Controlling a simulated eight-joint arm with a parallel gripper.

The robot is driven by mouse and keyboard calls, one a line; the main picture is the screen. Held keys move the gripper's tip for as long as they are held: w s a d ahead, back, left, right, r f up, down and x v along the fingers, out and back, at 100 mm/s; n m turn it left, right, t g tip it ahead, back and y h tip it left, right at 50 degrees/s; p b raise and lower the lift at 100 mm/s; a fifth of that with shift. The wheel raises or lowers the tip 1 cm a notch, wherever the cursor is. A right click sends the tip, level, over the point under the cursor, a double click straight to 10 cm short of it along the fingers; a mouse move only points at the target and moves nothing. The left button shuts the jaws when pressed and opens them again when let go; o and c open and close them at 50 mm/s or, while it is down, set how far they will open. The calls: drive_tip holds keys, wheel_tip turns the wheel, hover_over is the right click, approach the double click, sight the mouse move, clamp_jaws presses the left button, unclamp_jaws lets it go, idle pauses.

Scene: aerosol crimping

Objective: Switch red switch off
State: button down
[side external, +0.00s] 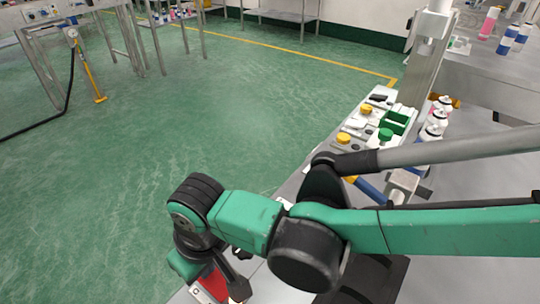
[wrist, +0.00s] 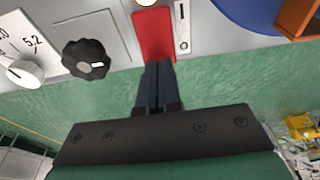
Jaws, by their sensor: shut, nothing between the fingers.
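The red switch (wrist: 153,36) is a red rectangle on a pale grey panel, at the top centre of the wrist view. A white label (wrist: 182,27) marked I and O is beside it on the right. My gripper (wrist: 157,66) is shut and empty, its dark fingertips at the lower edge of the switch in the picture. I cannot tell whether they touch it or which way the switch is tipped. In the side external view a red part (side external: 212,284) shows at the bottom under my wrist, mostly covered by my arm.
A black knob (wrist: 86,59) and a white dial (wrist: 24,73) are left of the switch. A blue round part (wrist: 245,12) and an orange block (wrist: 299,18) are at the upper right. In the side external view, yellow buttons (side external: 343,138) and a green button (side external: 385,134) stand farther back.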

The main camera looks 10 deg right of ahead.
drive_tip(key=shift+f, duration=0.45)
idle(0.4)
wheel_tip(320, 180, up, 10)
drive_tip(key=shift+r, duration=0.25)
idle(0.8)
drive_tip(key=w+d+r+m+t, duration=0.1)
drive_tip(key=w+d+r+m, duration=0.15)
drive_tip(key=d, duration=0.85)
drive_tip(key=w+d+r+m+t, duration=0.2)
drive_tip(key=w+d+r, duration=0.15)
drive_tip(key=d, duration=0.75)
drive_tip(key=s+d+f+m+t, duration=0.1)
drive_tip(key=s+d+f+m, duration=0.1)
drive_tip(key=d, duration=0.6)
drive_tip(key=s+d+f+m+t+h, duration=0.1)
drive_tip(key=s+d+f+m, duration=0.1)
drive_tip(key=d, duration=0.7)
drive_tip(key=shift+s+d+f+t+h, duration=0.3)
drive_tip(key=shift+s+f, duration=0.2)
drive_tip(key=shift+s, duration=0.3)
